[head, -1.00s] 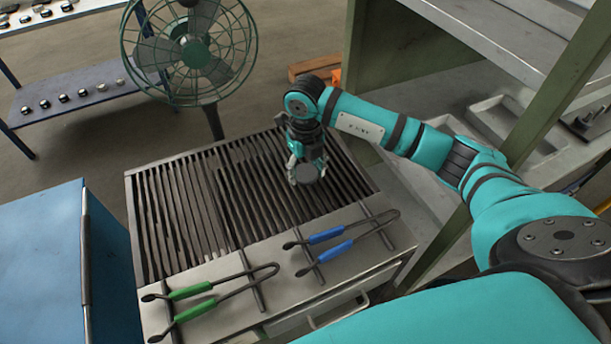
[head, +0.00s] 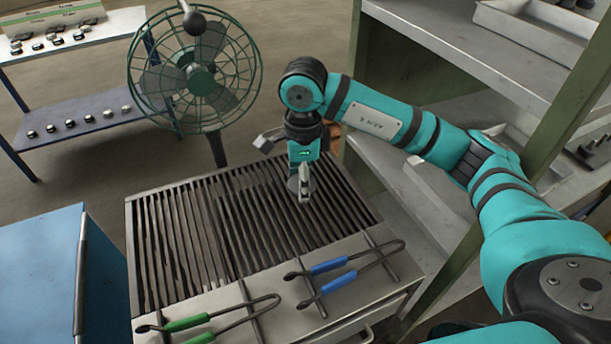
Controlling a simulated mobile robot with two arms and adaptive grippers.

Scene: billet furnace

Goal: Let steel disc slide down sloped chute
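My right gripper (head: 302,190) comes in from the right and hangs over the slatted rack, pointing down. It is shut on a grey steel disc (head: 293,184), which is now seen nearly edge-on and partly hidden by a finger. The disc appears to be held just above the slats of the rack (head: 190,240). No sloped chute can be made out for certain. My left gripper is not in view.
Blue-handled tongs (head: 330,266) and green-handled tongs (head: 190,322) lie on the rack's front ledge. A green fan (head: 200,80) stands behind. A blue cabinet (head: 40,260) is at left. Shelving with a green post (head: 570,90) is at right. Small dark pieces sit on the blue-legged table (head: 85,135).

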